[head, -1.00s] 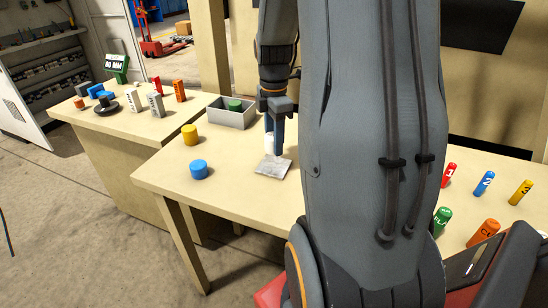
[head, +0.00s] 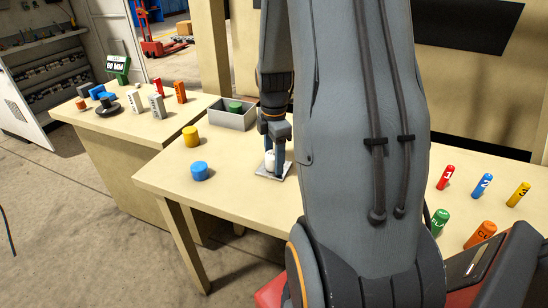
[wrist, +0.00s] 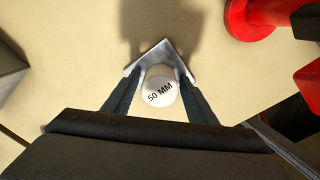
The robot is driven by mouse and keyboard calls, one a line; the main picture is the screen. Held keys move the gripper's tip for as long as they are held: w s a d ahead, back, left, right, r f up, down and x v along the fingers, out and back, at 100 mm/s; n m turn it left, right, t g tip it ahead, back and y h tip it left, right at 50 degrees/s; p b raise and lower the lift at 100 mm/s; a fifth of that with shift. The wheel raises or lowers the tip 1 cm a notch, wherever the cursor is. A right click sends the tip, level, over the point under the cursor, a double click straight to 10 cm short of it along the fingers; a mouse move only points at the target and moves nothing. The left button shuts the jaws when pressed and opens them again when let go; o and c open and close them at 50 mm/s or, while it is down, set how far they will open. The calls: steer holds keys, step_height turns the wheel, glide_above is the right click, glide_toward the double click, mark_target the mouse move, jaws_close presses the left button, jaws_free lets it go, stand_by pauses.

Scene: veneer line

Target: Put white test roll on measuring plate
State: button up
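The white test roll (head: 270,158) stands upright at the measuring plate, a small square metal plate (head: 262,173) on the near table. In the wrist view the roll's top (wrist: 159,91) reads "50 MM", and a corner of the plate (wrist: 150,58) shows beyond it. My gripper (wrist: 160,84) points down with one finger on each side of the roll. The fingertips appear to touch its sides, so it looks shut on the roll. In the head view my gripper (head: 276,160) is low over the plate. The roll's underside is hidden.
Numbered rolls, such as a red one (head: 446,178), stand at right. The table's front left is clear.

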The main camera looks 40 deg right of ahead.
steer(key=shift+o, duration=0.2)
step_height(320, 180, up, 11)
steer(key=shift+r+b, duration=0.15)
steer(key=shift+b, duration=0.95)
steer(key=s+a+f+m, duration=0.2)
steer(key=a+m, duration=0.3)
steer(key=a, duration=0.2)
steer(key=s+a+f+m, duration=0.3)
steer(key=a+m, duration=0.2)
steer(key=a, duration=0.2)
steer(key=s+a+f+m+t, duration=0.1)
steer(key=s+a+f+m, duration=0.1)
steer(key=a+m, duration=0.3)
steer(key=shift+s+a+f, duration=0.4)
steer(key=shift+s+a, duration=0.15)
steer(key=shift+a, duration=0.85)
